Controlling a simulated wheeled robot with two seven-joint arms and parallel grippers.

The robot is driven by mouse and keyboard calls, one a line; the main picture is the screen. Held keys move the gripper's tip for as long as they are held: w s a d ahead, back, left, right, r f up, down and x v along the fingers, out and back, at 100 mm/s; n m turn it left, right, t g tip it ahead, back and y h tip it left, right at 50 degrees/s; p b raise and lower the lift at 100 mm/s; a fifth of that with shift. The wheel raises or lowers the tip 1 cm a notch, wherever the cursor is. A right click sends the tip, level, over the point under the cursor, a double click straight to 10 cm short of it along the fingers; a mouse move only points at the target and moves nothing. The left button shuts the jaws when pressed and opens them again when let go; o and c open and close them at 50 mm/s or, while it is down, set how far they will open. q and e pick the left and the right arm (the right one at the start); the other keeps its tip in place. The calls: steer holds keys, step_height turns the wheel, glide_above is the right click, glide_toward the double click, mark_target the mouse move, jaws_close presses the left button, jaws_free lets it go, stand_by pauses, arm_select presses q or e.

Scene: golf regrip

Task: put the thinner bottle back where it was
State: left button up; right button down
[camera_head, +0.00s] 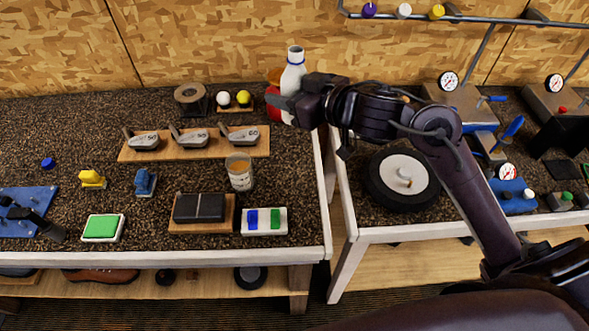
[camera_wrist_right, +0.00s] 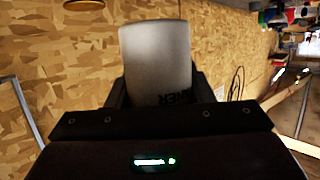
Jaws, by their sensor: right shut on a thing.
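A white bottle (camera_head: 293,72) with a blue band near its neck is upright at the back right of the left bench. My right gripper (camera_head: 286,103) is shut on it from the right side. In the right wrist view the bottle (camera_wrist_right: 156,60) is a pale grey body between the fingers, with partly hidden dark lettering. A red container (camera_head: 272,98) with an orange upper part is just left of and behind the white bottle, partly hidden by it. I cannot tell whether the white bottle's base touches the bench. My left gripper is not in view.
A wooden board with several club heads (camera_head: 196,139) lies left of the gripper. A tape roll (camera_head: 190,95) and a ball stand (camera_head: 235,108) are behind it. A glass jar (camera_head: 240,172) stands in front. A gap separates the benches; a black wheel (camera_head: 402,178) lies on the right one.

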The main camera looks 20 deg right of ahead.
step_height(320, 180, down, 16)
steer(key=shift+r+b, duration=0.25)
steer(key=shift+b, duration=0.5)
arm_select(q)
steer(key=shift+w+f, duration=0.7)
arm_select(e)
steer(key=shift+f, duration=1.95)
steer(key=shift+f, duration=0.15)
steer(key=c, duration=0.7)
jaws_free()
steer(key=shift+s, duration=0.1)
